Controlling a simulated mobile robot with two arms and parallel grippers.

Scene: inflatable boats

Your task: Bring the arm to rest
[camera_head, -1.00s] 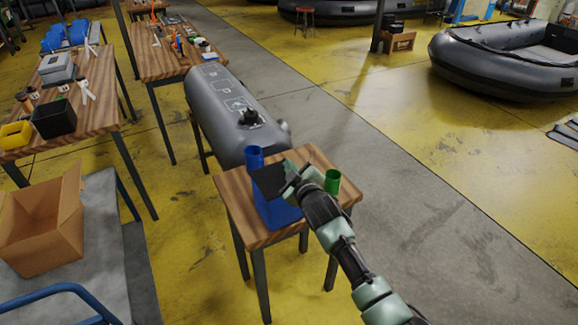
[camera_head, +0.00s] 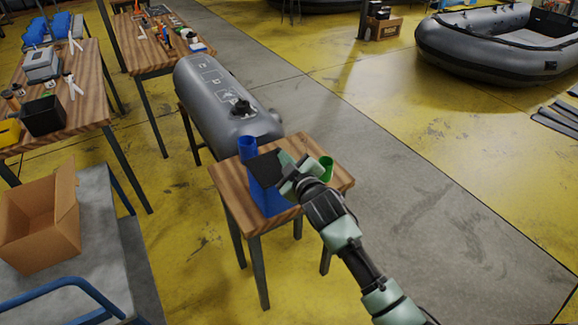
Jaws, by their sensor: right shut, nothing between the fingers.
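My right arm comes in from the lower right, and its gripper (camera_head: 270,167) is over a small wooden table (camera_head: 232,184). The gripper is shut with nothing held. A blue object (camera_head: 272,198) stands on the table, partly hidden behind the gripper. A blue cup-like top (camera_head: 247,146) shows just left of the gripper. A green cup (camera_head: 326,167) stands on the table to the right, partly hidden by the wrist. My left gripper is not in view.
A grey inflatable tube (camera_head: 215,100) with a black valve lies behind the small table. Wooden workbenches (camera_head: 90,100) with tools stand at the left. A cardboard box (camera_head: 40,225) sits on a cart at the lower left. Open floor (camera_head: 440,220) lies to the right.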

